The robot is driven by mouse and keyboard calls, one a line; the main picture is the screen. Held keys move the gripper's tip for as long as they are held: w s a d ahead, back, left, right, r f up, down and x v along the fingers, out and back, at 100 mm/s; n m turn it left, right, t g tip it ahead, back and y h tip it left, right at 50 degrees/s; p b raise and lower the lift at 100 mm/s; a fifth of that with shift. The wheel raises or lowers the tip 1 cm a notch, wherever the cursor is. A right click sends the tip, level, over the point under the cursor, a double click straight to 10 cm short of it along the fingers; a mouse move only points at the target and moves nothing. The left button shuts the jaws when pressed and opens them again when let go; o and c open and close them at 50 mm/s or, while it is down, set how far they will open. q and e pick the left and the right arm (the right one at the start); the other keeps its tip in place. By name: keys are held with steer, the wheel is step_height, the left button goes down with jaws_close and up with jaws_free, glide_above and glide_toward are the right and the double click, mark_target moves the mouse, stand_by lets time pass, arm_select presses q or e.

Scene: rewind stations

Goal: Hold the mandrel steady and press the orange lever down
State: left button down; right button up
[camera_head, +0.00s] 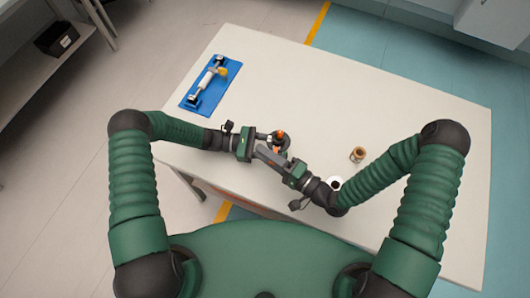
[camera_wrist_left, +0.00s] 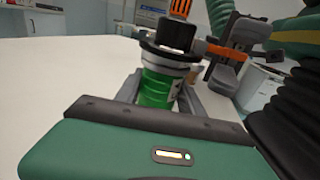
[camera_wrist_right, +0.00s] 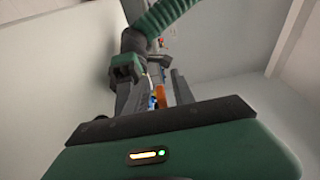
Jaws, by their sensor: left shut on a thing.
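The mandrel shows in the left wrist view as a green cylinder (camera_wrist_left: 157,88) under a black collar, upright between the fingers of my left gripper (camera_wrist_left: 160,100). My left gripper also shows in the head view (camera_head: 265,146), shut on the mandrel. The orange lever (camera_wrist_left: 228,49) sticks out to the right from the collar, and an orange ribbed top (camera_wrist_left: 182,8) stands above it. My right gripper (camera_head: 262,153) is close beside the mandrel. In the right wrist view, its fingers stand apart with orange (camera_wrist_right: 160,96) visible between them. Whether they touch the lever is unclear.
A blue mat (camera_head: 227,88) with a white-and-metal roller piece (camera_head: 207,78) lies at the table's far left. A brown tube (camera_head: 357,154) and a white roll (camera_head: 334,183) stand to the right of my right gripper. The far part of the white table (camera_head: 380,105) is clear.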

steer(key=shift+d, duration=0.1)
steer(key=v, duration=1.2)
steer(key=shift+w+f, duration=0.1)
arm_select(q)
steer(key=c, duration=0.6)
jaws_free()
steer(key=shift+c, duration=0.2)
steer(key=shift+a, duration=0.1)
